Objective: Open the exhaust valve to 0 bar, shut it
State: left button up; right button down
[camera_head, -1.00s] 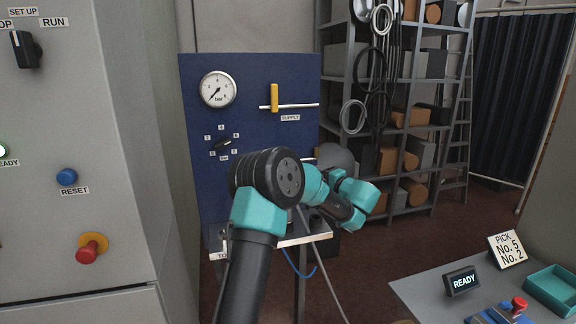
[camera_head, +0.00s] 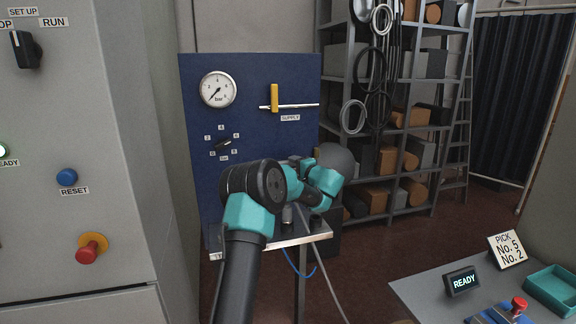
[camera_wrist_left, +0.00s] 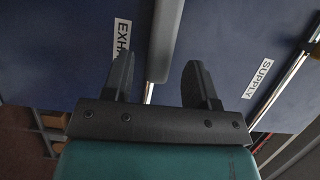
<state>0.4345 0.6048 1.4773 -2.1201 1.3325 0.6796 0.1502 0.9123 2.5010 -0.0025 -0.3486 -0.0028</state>
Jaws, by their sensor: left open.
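My left gripper (camera_wrist_left: 158,78) is open in the left wrist view. A grey bar-shaped handle (camera_wrist_left: 164,42) reaches between its fingers, apart from the right finger; contact with the left one is unclear. A partly covered label starting "EXH" (camera_wrist_left: 122,40) is beside it on the blue panel, and a bright pipe shows below the handle's end. In the head view my left arm hides the exhaust valve and the fingertips. The round bar gauge (camera_head: 217,90) is on the panel's upper left, its needle toward the lower left. My right gripper is not in view.
The supply valve's yellow lever (camera_head: 274,98) stands upright across its horizontal pipe. A black selector knob (camera_head: 223,144) is below the gauge. A grey cabinet (camera_head: 120,130) stands left, and a table with a READY display (camera_head: 462,281) is at lower right.

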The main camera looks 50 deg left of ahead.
aim_at(290, 164)
pick_arm(q)
jog(key=shift+w+a, duration=0.15)
jog(key=shift+a, duration=1.8)
jog(key=shift+c, duration=0.3)
grip_shut()
